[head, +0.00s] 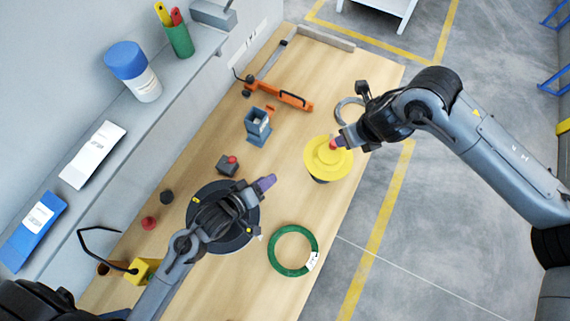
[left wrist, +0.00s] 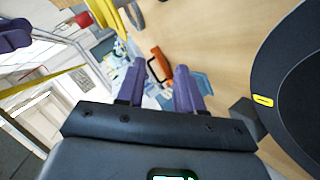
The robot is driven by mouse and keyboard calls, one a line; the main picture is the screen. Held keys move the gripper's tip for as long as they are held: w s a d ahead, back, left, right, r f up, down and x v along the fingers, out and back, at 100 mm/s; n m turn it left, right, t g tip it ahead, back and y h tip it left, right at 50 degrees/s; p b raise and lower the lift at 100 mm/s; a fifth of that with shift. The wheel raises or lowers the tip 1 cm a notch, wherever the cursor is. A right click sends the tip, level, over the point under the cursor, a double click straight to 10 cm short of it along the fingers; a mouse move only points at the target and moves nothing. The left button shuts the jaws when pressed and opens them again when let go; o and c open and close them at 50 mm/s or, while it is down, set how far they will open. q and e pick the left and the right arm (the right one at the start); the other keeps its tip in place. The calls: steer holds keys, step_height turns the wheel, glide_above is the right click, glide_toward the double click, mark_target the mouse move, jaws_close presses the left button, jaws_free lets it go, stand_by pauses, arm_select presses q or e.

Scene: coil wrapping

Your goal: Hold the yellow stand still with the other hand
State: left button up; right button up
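The yellow stand (head: 318,163) is a round yellow disc on a dark base near the table's right edge, with a red knob (head: 333,145) on top. Its yellow edge shows at the top of the left wrist view (left wrist: 108,22). My right gripper (head: 340,142) is at the knob, coming from the right; whether its fingers close on it is hidden. My left gripper (head: 266,183) is left of and below the stand in the picture, apart from it. In the left wrist view its two purple fingers (left wrist: 160,88) are spread, with nothing held between them.
A black round turntable (head: 236,240) lies under my left arm. A green coil (head: 274,250) and a grey coil (head: 341,106) lie on the table. A blue-grey holder (head: 257,128) and an orange clamp tool (head: 290,98) stand farther back. Bare wood separates the stand and green coil.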

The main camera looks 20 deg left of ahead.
arm_select(q)
steer(key=w+d+f+n+t+h, duration=0.3)
steer(key=w+d+n+h, duration=0.1)
steer(key=n, duration=0.1)
steer(key=t, duration=0.1)
glide_toward(310, 145)
steer(key=shift+x, duration=5.15)
steer(key=shift+s+f, duration=0.1)
steer(key=shift+f, duration=0.05)
steer(key=shift+c, duration=0.3)
jaws_close()
steer(key=shift+o, duration=0.8)
jaws_free()
steer(key=shift+s, duration=0.1)
